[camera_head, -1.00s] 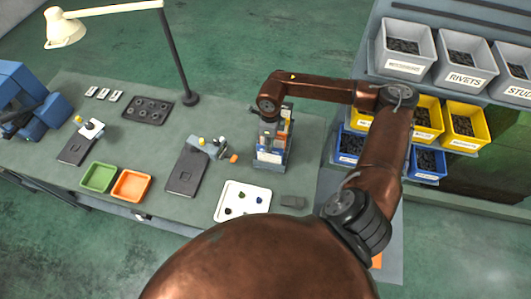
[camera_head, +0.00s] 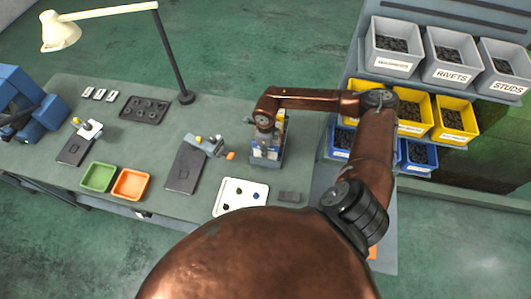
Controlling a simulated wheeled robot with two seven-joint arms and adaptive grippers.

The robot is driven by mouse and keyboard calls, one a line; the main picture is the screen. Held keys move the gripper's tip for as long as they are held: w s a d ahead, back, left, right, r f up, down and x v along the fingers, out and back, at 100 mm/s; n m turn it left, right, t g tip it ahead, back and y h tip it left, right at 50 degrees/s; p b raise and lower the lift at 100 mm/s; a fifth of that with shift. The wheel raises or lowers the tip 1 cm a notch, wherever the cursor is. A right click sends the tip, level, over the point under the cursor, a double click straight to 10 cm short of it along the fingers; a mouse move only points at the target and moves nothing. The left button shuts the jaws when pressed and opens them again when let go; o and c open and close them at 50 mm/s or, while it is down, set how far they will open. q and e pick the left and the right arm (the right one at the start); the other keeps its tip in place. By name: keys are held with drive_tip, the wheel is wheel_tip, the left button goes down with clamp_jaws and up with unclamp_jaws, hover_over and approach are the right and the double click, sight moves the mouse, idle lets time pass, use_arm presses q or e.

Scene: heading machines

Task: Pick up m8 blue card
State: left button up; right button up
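The card rack (camera_head: 267,161) stands on the grey-green bench, with several upright cards in it in white, yellow and blue tones. I cannot read any label, so I cannot tell which one is the m8 blue card. My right gripper (camera_head: 265,146) points down over the rack, at or among the card tops. It is small and blends with the cards, so whether its fingers are open or shut does not show. My wrist hides part of the cards. My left gripper is not in view.
A white tray (camera_head: 258,186) with small dark pieces and a dark grey block (camera_head: 289,197) lie in front of the rack. A dark plate fixture (camera_head: 184,169) stands left. Green (camera_head: 98,191) and orange (camera_head: 145,193) trays lie further left. A lamp post (camera_head: 175,62) rises behind.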

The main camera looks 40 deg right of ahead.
clamp_jaws()
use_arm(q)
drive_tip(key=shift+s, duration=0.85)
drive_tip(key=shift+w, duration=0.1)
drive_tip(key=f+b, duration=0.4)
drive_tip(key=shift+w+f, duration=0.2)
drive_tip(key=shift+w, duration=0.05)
use_arm(e)
drive_tip(key=s+d+r, duration=0.2)
drive_tip(key=s+r, duration=0.4)
drive_tip(key=s+d+r, duration=0.3)
drive_tip(key=s+r, duration=0.4)
drive_tip(key=shift+d, duration=0.3)
